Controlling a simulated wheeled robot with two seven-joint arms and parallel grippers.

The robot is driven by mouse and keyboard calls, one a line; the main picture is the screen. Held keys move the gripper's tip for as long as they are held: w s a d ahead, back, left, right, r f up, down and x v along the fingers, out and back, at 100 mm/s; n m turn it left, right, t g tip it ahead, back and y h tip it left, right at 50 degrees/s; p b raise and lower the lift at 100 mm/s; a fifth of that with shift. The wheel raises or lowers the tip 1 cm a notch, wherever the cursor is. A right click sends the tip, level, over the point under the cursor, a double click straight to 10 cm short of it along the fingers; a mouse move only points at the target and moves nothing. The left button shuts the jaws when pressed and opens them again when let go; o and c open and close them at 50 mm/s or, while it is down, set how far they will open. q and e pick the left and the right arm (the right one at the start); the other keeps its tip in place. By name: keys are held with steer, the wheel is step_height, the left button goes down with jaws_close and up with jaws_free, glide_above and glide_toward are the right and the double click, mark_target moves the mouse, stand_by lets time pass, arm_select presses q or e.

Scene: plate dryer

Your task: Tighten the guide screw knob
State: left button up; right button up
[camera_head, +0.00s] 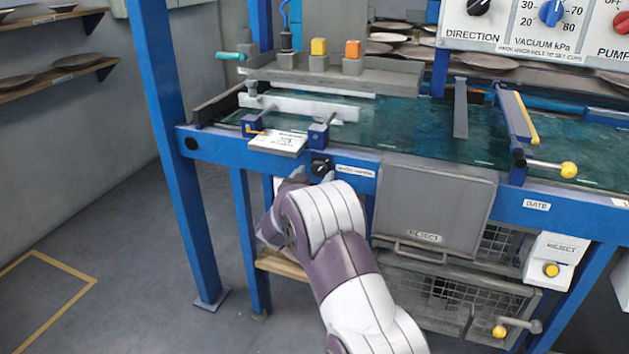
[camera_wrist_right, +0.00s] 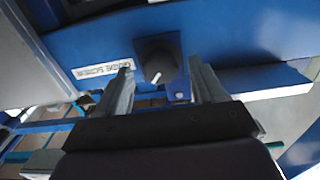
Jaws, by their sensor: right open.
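The guide screw knob (camera_head: 321,166) is a small black knob on the front blue rail, left of a white label (camera_head: 355,171). In the right wrist view the knob (camera_wrist_right: 158,60) is round and dark, with a white pointer mark, on a square dark plate. My right gripper (camera_wrist_right: 160,76) is open, its two grey fingers pointing toward the rail on either side of the knob, with gaps to it. In the head view my right arm comes up from below, and its hand largely hides the fingers. My left gripper is not in view.
A white card block (camera_head: 277,143) and blue clamps sit on the rail just above the knob. The grey reject box (camera_head: 435,205) hangs to the right. A yellow-tipped lever (camera_head: 568,170) sticks out farther right. The floor at left is clear.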

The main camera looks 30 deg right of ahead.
steer(key=shift+w+d, duration=0.3)
steer(key=shift+d, duration=0.1)
steer(key=c, duration=1.1)
steer(key=shift+o, duration=0.2)
steer(key=shift+r+n+p, duration=0.25)
steer(key=shift+n+p, duration=0.15)
steer(key=shift+p, duration=0.4)
steer(key=n+p, duration=0.8)
steer(key=p, duration=0.4)
steer(key=shift+s, duration=0.1)
steer(key=n+p, duration=0.2)
steer(key=n, duration=0.1)
steer(key=n+p, duration=0.1)
steer(key=n, duration=0.1)
steer(key=shift+n+p, duration=0.3)
steer(key=n+p, duration=0.2)
steer(key=n, duration=0.3)
steer(key=shift+f, duration=0.1)
steer(key=shift+n, duration=0.3)
